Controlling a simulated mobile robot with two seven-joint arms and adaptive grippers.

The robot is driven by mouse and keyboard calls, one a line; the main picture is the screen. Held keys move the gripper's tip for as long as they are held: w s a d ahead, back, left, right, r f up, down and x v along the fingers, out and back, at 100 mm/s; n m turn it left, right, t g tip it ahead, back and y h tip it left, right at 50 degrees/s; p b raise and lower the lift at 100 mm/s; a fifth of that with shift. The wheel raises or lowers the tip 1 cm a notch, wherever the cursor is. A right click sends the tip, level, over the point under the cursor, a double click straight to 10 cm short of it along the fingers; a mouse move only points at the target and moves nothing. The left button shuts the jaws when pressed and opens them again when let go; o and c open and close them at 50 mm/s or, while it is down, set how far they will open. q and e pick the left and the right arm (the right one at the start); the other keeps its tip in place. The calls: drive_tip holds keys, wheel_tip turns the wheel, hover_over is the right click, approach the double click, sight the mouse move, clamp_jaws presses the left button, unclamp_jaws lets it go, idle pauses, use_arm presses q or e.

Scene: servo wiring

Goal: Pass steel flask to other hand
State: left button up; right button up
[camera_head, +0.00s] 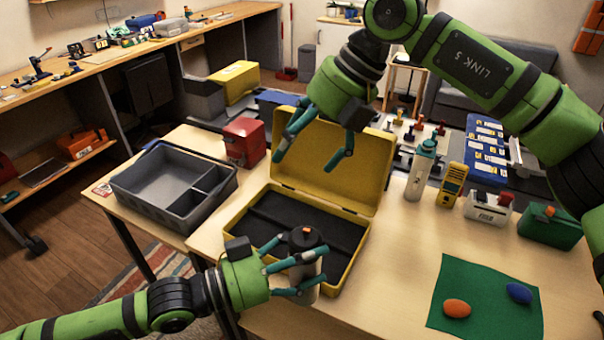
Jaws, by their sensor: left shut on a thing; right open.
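The steel flask (305,269) is grey with a dark cap that has an orange top. It stands upright in the fingers of my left gripper (297,272), which is shut on it at the front edge of the open yellow case. The fingers hide part of the flask. I cannot tell whether its base touches the table. My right gripper (312,148) is open and empty. It hangs above and behind the flask, in front of the case's raised lid (332,166), with its fingers pointing down.
The open yellow case (231,222) has a dark lining. A grey divided tray (147,209) and a red box (244,141) are left of it. A pale bottle (420,170), a yellow meter (452,184) and a green box (550,227) stand right. A green mat (480,315) holds two egg-shaped things.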

sight(301, 235)
drive_tip(key=s+m+h, duration=0.1)
drive_tip(key=s+h, duration=0.5)
drive_tip(key=s, duration=0.2)
drive_tip(key=f, duration=1.1)
drive_tip(key=shift+s+d+f, duration=0.1)
drive_tip(key=shift+d+f, duration=0.1)
drive_tip(key=shift+f, duration=0.05)
use_arm(q)
drive_tip(key=shift+r, duration=0.1)
drive_tip(key=shift+s, duration=0.1)
use_arm(e)
drive_tip(key=c, duration=1.8)
use_arm(q)
drive_tip(key=o, duration=1.7)
use_arm(e)
drive_tip(key=shift+a, duration=0.1)
clamp_jaws()
use_arm(q)
drive_tip(key=shift+o, duration=0.2)
